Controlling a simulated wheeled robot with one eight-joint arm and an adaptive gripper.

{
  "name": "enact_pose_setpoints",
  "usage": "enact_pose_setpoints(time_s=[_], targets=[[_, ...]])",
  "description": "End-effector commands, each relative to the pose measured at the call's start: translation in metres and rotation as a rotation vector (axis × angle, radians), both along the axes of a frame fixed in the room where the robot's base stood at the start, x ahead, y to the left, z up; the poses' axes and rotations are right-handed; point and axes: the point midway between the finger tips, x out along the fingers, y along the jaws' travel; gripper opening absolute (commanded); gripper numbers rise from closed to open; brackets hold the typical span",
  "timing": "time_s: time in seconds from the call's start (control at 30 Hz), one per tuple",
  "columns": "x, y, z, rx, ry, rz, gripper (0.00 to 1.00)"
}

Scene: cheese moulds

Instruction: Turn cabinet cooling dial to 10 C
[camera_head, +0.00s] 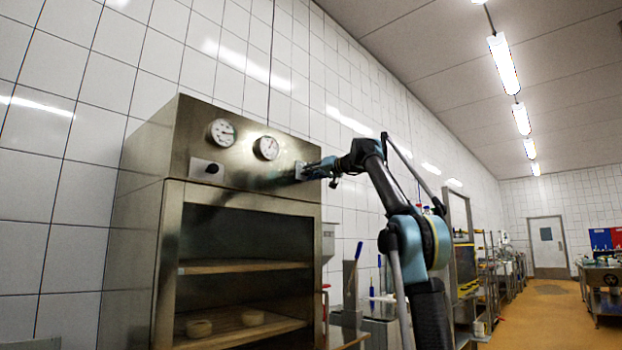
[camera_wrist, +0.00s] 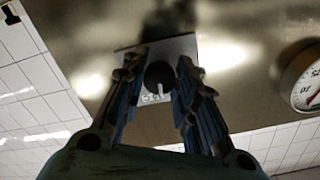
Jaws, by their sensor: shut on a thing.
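The steel cabinet (camera_head: 181,140) stands against the tiled wall, with a control panel along its top front. The cooling dial (camera_wrist: 158,76) is a small black knob with a white pointer, on a light square plate (camera_wrist: 160,46) with printed marks too small to read surely. In the head view the plate (camera_head: 299,170) shows at the panel's right end, with the knob hidden by my gripper. My gripper (camera_head: 308,171) reaches the panel from the right. In the wrist view my gripper (camera_wrist: 158,69) has its two fingers on either side of the knob, shut on it.
Two round gauges, a left one (camera_head: 222,132) and a right one (camera_head: 266,147), sit on the panel. Another black knob (camera_head: 212,168) is at its left end. The open cabinet below has wooden shelves (camera_head: 240,267) with two round pieces. The aisle (camera_head: 545,310) is clear.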

Motion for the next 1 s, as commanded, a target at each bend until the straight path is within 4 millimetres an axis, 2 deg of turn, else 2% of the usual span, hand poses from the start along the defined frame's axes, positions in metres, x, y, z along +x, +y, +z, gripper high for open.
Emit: enact_pose_setpoints(time_s=[0.4, 1.0], targets=[[0.0018, -0.0019, 0.0003, 0.16, 0.201, -0.007, 0.03], [0.0021, -0.0021, 0.0001, 0.199, 0.252, -0.007, 0.03]])
